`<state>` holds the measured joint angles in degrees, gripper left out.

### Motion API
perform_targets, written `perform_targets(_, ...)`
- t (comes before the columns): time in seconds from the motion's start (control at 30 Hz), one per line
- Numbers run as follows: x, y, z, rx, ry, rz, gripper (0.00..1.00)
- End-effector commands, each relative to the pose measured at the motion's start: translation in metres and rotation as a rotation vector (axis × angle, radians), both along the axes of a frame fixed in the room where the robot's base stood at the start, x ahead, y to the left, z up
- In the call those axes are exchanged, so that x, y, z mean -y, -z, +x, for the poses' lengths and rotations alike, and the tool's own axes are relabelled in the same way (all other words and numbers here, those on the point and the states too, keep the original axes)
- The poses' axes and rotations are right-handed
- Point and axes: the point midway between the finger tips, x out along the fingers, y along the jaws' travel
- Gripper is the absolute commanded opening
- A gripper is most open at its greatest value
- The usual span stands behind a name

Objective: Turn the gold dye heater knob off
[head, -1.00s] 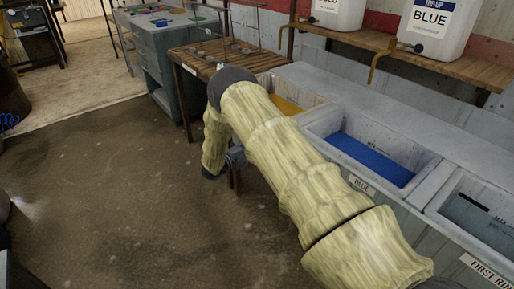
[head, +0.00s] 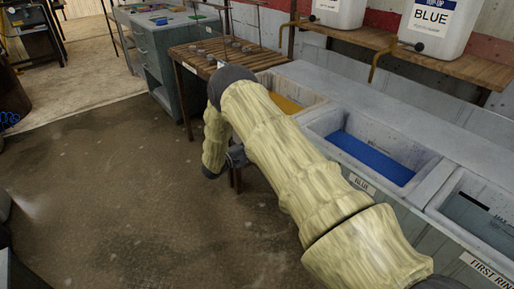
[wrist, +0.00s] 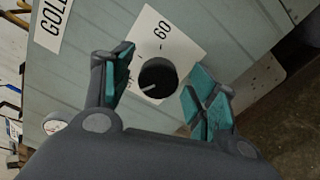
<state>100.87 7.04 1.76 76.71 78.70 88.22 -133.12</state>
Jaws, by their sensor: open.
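The gold dye heater knob (wrist: 158,79) is a round black dial with a white pointer line, on a white scale plate (wrist: 176,35) marked "60". In the wrist view it sits between the two teal-padded fingers of my gripper (wrist: 155,88), which are open on either side of it; whether either finger touches it I cannot tell. The pointer aims to the lower left in that view. A label starting "GOL" (wrist: 52,22) is at upper left. In the head view my arm hides the knob, and the gold dye vat (head: 287,104) shows partly behind my arm.
A blue dye vat (head: 370,158) and a rinse basin (head: 485,215) stand along the bench to the right. A slatted wooden table (head: 205,60) is beyond my arm. A round gauge (wrist: 54,123) is left of the knob.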

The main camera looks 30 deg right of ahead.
Motion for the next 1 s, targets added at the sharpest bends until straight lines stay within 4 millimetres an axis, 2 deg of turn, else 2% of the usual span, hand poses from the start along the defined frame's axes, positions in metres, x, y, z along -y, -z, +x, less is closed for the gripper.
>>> perform_targets(0.13,-0.008,0.0,0.0,0.0,-0.001,-0.001,0.58)
perform_targets(0.27,-0.025,0.0,-0.001,0.0,-0.003,0.0,0.58)
perform_targets(0.7,-0.1,0.0,-0.007,-0.001,-0.002,0.001,0.58)
perform_targets(0.83,-0.113,0.0,-0.008,-0.001,-0.002,0.001,0.58)
perform_targets(1.0,-0.12,0.0,-0.009,-0.001,-0.002,0.002,0.58)
